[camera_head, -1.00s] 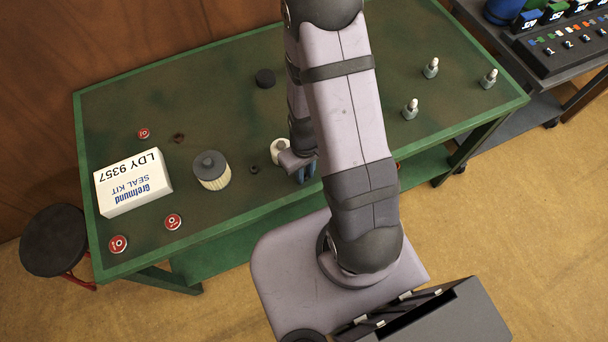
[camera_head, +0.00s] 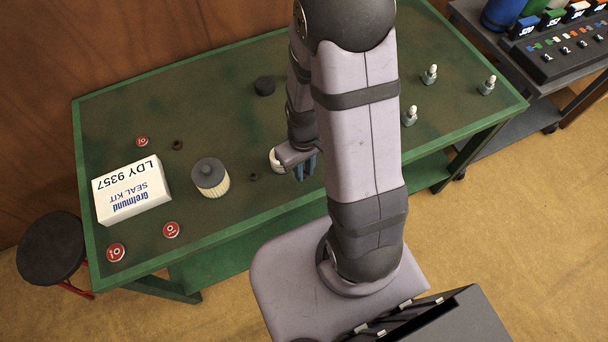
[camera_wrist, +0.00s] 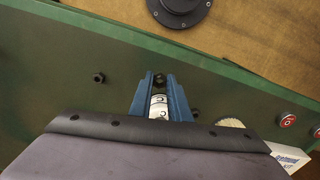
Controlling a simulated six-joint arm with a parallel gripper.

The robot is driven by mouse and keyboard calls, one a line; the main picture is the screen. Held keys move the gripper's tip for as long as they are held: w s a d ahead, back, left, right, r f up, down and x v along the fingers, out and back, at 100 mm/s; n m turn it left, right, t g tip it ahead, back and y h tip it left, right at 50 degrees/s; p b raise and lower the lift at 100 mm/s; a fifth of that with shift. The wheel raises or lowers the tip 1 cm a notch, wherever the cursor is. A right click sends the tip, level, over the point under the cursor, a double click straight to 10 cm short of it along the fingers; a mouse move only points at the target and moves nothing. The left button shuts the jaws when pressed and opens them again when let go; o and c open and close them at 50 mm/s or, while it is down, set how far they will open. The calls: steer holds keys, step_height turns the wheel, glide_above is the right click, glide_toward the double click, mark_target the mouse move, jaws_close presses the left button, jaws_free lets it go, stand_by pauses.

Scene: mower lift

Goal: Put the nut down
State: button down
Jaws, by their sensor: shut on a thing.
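My gripper shows in the wrist view (camera_wrist: 159,82) as two blue fingers shut on a small dark nut (camera_wrist: 159,78) at their tips, over the green table (camera_wrist: 50,50). In the head view my gripper (camera_head: 305,168) is low over the table, partly hidden by my arm, and the held nut cannot be made out. I cannot tell whether the nut touches the tabletop. A loose dark nut (camera_wrist: 98,78) lies left of the fingers in the wrist view, and another nut (camera_wrist: 195,113) lies close to their right.
A filter (camera_head: 210,177), a white seal kit box (camera_head: 131,190), red caps (camera_head: 171,230), a dark nut (camera_head: 177,145) and a black round piece (camera_head: 264,88) stand left of my arm. Several small fittings (camera_head: 410,116) stand at the right. Bare tabletop lies between.

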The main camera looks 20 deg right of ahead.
steer(key=shift+r, duration=2)
steer(key=w+a+r+n+b, duration=0.25)
steer(key=w+a+n, duration=0.55)
steer(key=w+a, duration=1)
steer(key=n+b, duration=0.2)
steer(key=n, duration=0.6)
glide_toward(141, 191)
steer(key=shift+f+p, duration=1.15)
steer(key=shift+f, duration=1.9)
